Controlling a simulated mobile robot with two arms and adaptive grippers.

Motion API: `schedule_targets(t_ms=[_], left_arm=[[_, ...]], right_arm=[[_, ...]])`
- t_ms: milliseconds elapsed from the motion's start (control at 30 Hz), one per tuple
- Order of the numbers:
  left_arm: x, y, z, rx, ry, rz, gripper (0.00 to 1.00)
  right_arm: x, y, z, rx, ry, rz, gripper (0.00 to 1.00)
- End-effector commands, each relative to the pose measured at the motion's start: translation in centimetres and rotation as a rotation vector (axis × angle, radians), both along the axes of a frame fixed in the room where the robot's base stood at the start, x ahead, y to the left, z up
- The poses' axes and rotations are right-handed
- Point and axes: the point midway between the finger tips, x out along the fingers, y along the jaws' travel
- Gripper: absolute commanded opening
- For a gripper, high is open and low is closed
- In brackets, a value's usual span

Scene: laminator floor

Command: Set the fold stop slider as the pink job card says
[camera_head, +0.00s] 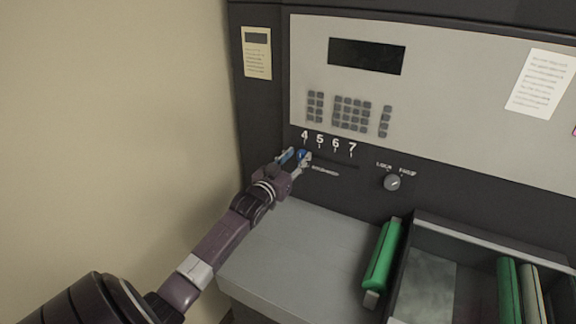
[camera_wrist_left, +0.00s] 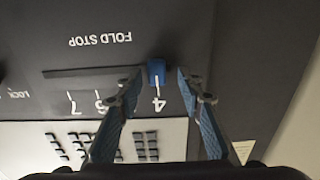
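The fold stop slider is a blue knob (camera_wrist_left: 157,71) at the 4 end of a dark horizontal slot (camera_head: 335,163) under the printed numbers 4, 5, 6 and 7. The knob also shows in the head view (camera_head: 302,154), partly covered by a finger. My left gripper (camera_head: 296,159) is at the slot's left end. In the left wrist view its fingers are open, one on each side of the knob, with a gap visible on both sides. Only a pink sliver (camera_head: 574,131) shows at the right edge; no text on it is visible. My right gripper is not in view.
A round knob (camera_head: 392,182) marked LOCK sits right of the slot. A keypad (camera_head: 351,114) and dark display (camera_head: 366,56) are above. Cream (camera_head: 257,60) and white (camera_head: 541,84) cards hang on the panel. A grey ledge (camera_head: 290,250) and a tray with green pieces are below.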

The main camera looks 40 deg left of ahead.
Motion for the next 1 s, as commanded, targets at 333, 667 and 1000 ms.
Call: schedule_targets(t_ms=[333,667,1000], left_arm=[[-6.4,-1.4,-0.1,0.001,0.002,0.002,0.35],[-10.6,-2.2,0.0,0.0,0.0,0.003,0.35],[-11.1,-2.4,0.0,0.0,-0.001,0.003,0.35]], right_arm=[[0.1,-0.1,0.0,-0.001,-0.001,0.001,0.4],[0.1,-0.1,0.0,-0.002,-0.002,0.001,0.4],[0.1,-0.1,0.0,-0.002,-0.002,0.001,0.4]])
